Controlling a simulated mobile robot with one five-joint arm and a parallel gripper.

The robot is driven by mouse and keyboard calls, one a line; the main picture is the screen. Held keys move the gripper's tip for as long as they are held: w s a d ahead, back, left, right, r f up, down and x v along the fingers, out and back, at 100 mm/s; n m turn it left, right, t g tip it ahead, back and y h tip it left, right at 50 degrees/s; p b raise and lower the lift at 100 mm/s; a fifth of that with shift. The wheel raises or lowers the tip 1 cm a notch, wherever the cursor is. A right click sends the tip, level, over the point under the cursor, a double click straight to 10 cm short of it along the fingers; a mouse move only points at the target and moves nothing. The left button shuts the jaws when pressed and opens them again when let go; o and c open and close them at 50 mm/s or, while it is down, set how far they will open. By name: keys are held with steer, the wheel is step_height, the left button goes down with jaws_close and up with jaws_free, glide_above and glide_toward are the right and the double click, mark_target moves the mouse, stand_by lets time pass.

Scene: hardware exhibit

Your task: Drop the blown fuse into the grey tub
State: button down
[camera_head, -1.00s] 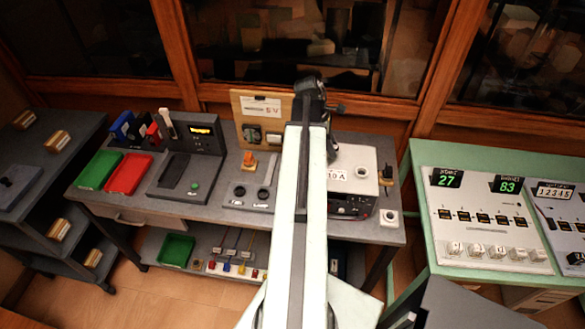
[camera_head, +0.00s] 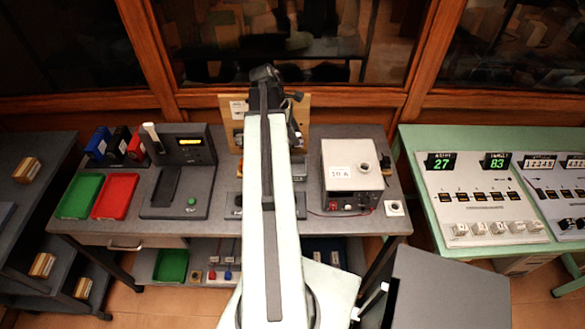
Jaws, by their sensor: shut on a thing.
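My pale arm reaches up the middle of the picture over the bench. My gripper (camera_head: 297,132) hangs at its far end, in front of the right part of the wooden board, and is mostly hidden by the arm. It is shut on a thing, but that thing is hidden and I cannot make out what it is. I cannot pick out a blown fuse. I cannot pick out a grey tub for certain either; the arm covers the middle of the bench.
The grey bench (camera_head: 325,222) carries a green tray (camera_head: 80,196), a red tray (camera_head: 115,196), a dark tester (camera_head: 185,165) and a white-topped box (camera_head: 350,165) on the right. The wooden board (camera_head: 234,110) stands at the back. A green console table (camera_head: 437,230) is at right.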

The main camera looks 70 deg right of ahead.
steer(key=b, duration=1.2)
glide_above(295, 171)
step_height(295, 171, down, 13)
steer(key=shift+a+f, duration=0.1)
steer(key=c, duration=0.9)
jaws_free()
steer(key=shift+r, duration=0.2)
steer(key=p+v, duration=0.7)
steer(key=shift+w+a+r, duration=0.1)
steer(key=shift+r, duration=0.25)
